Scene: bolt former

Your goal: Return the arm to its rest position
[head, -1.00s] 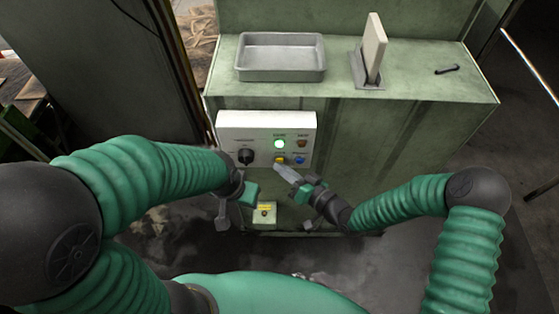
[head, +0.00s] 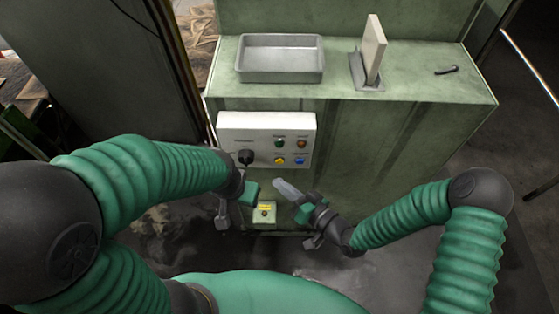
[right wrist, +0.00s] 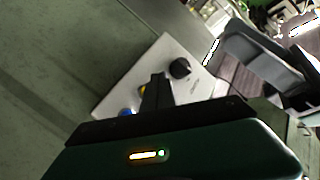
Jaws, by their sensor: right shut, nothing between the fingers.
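My right gripper (head: 285,188) is shut and empty, just below the white control panel (head: 222,133) and apart from it in the head view. The panel has a black rotary knob (head: 246,157) and green, orange, yellow and blue buttons; the green one (head: 279,143) is unlit. In the right wrist view my shut fingers (right wrist: 157,92) cover part of the panel (right wrist: 165,55), with its black knob (right wrist: 180,68) visible beyond. My left gripper (head: 236,205) hangs at the left, below the panel; its jaws are too unclear to judge.
The green machine (head: 400,140) fills the front. On its top are a grey metal tray (head: 281,77), an upright beige plate (head: 373,50) and a small dark bolt (head: 446,70). A small yellow-labelled box (head: 264,215) is low between my grippers.

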